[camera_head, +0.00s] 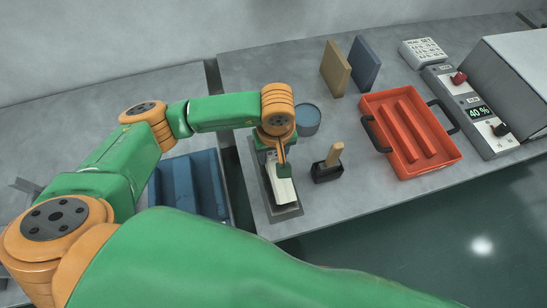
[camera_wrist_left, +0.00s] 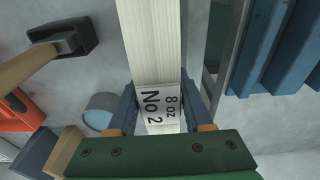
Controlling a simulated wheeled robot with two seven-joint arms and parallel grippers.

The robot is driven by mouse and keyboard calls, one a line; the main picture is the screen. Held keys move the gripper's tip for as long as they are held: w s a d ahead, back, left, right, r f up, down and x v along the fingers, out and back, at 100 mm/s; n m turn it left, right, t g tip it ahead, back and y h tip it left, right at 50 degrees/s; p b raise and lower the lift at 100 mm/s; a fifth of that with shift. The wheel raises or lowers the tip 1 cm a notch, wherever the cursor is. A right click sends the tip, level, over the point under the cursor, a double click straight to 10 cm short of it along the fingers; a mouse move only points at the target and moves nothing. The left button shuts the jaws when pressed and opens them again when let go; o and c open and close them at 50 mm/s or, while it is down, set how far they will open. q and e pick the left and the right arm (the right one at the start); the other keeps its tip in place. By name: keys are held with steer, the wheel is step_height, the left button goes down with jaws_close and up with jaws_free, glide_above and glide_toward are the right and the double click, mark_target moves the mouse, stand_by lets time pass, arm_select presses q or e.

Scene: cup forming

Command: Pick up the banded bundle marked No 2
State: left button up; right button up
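The banded bundle (camera_wrist_left: 155,40) is a long pale stack with a white band reading "No 2" and "8 oz" in the left wrist view. In the head view its pale end (camera_head: 284,190) shows in a dark narrow tray (camera_head: 289,211). My left gripper (camera_head: 282,160) is over the bundle, pointing down. In the left wrist view its blue fingers (camera_wrist_left: 159,100) press close on both sides at the band, with no visible gap, so it looks shut on the bundle. The bundle's far end is hidden by the gripper in the head view. My right gripper is not in view.
Behind are a round blue-topped cup (camera_head: 307,117) and two upright boards (camera_head: 335,69). A red tray (camera_head: 437,143) and control box (camera_head: 477,109) are further right. A blue ribbed block (camera_head: 209,185) lies left.

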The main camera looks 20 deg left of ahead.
arm_select(q)
jaws_close()
stand_by(1.1)
